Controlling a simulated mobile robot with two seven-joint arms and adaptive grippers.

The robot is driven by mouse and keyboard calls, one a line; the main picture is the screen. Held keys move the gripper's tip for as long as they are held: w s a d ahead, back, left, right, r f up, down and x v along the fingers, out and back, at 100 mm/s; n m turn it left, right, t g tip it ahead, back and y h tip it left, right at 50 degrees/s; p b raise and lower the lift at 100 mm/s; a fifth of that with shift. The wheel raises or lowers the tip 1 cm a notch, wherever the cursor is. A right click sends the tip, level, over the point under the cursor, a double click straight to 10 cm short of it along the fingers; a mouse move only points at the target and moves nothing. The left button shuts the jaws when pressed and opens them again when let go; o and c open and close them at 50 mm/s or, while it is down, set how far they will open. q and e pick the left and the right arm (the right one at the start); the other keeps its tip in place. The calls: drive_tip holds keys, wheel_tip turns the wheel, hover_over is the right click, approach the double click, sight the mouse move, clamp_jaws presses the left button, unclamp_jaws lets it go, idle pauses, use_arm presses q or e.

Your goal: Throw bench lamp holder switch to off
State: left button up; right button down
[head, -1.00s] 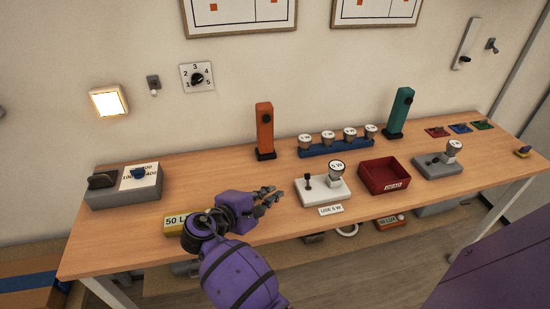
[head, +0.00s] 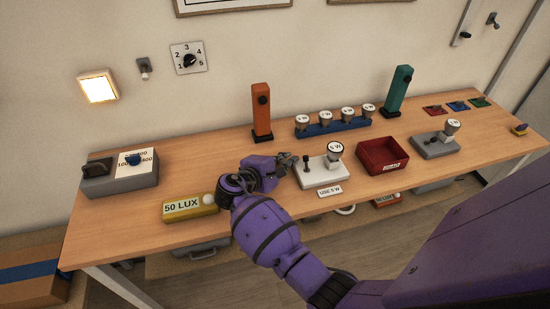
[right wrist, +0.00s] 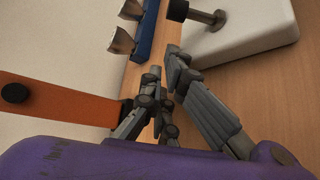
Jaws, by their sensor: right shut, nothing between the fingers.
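The white lamp holder (head: 322,176) stands near the bench's front edge, behind a "USE 5 W" label (head: 329,191). A bulb (head: 334,150) marked W sits upright on its right side. Its small dark-knobbed switch lever (head: 306,161) stands on its left side. My right gripper (head: 293,159) is shut and empty just left of the lever, seemingly apart from it. In the right wrist view the fingertips (right wrist: 164,62) are below the lever's dark knob (right wrist: 178,10), and the white base (right wrist: 245,30) is at upper right. My left gripper is not in view.
A grey lamp holder (head: 436,147) and red bin (head: 383,155) stand to the right. A blue bulb rack (head: 333,127), an orange post (head: 261,112) and a teal post (head: 398,91) stand behind. A yellow "50 LUX" block (head: 190,208) is at front left.

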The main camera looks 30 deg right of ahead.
drive_tip(key=shift+s+d+r, duration=0.1)
drive_tip(key=shift+s+r, duration=0.35)
drive_tip(key=shift+r, duration=0.25)
drive_tip(key=shift+s+p, duration=0.3)
drive_tip(key=shift+s, duration=0.1)
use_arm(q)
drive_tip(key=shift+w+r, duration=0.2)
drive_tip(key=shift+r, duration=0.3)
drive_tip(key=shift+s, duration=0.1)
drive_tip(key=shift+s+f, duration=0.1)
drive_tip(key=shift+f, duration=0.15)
use_arm(e)
drive_tip(key=shift+s, duration=0.1)
use_arm(q)
drive_tip(key=shift+b, duration=0.5)
use_arm(e)
drive_tip(key=shift+r+m+t+h, duration=0.1)
drive_tip(key=shift+m+t+h, duration=0.2)
drive_tip(key=shift+m, duration=0.1)
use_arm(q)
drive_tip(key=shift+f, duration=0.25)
use_arm(e)
drive_tip(key=shift+s, duration=0.15)
